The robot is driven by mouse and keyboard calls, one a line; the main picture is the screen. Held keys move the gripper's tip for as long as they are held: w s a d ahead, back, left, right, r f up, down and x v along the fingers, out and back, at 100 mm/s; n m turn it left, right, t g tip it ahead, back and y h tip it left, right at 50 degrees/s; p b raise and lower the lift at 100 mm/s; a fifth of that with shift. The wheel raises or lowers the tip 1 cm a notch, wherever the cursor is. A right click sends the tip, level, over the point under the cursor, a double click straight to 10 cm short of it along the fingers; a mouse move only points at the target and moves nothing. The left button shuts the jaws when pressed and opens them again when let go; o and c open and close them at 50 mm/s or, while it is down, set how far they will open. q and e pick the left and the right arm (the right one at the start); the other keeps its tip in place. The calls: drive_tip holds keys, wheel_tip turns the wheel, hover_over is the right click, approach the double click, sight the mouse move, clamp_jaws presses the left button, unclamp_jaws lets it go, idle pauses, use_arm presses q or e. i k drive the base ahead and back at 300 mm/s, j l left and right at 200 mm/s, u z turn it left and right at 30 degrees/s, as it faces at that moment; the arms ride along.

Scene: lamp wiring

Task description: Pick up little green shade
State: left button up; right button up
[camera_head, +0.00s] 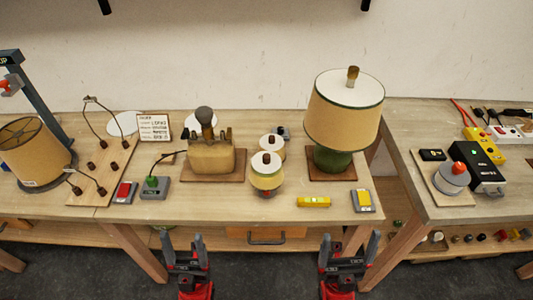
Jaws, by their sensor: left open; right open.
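Two small cream shades with pale round tops and dark knobs stand close together at mid-table. The front small shade (267,181) has a dark greenish band and sits on a small base. The rear small shade (272,144) is partly hidden behind it. I cannot tell which one is the little green shade. My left gripper (185,246) is open and empty, in front of the table's edge, left of the small shades. My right gripper (348,246) is open and empty, in front of the edge, to their right.
A large lamp with a cream shade (342,115) and green base stands right of the small shades. A tan block-like object (210,156) on a board stands to their left. A yellow block (313,202) lies near the front edge. A second table (415,190) is at the right.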

sight(265, 174)
drive_tip(key=k+j+z, duration=0.2)
drive_tip(key=j, duration=0.2)
drive_tip(key=k+j+z, duration=0.2)
drive_tip(key=j, duration=0.2)
drive_tip(key=k+j+z, duration=0.2)
drive_tip(key=j, duration=0.2)
drive_tip(key=i, duration=0.1)
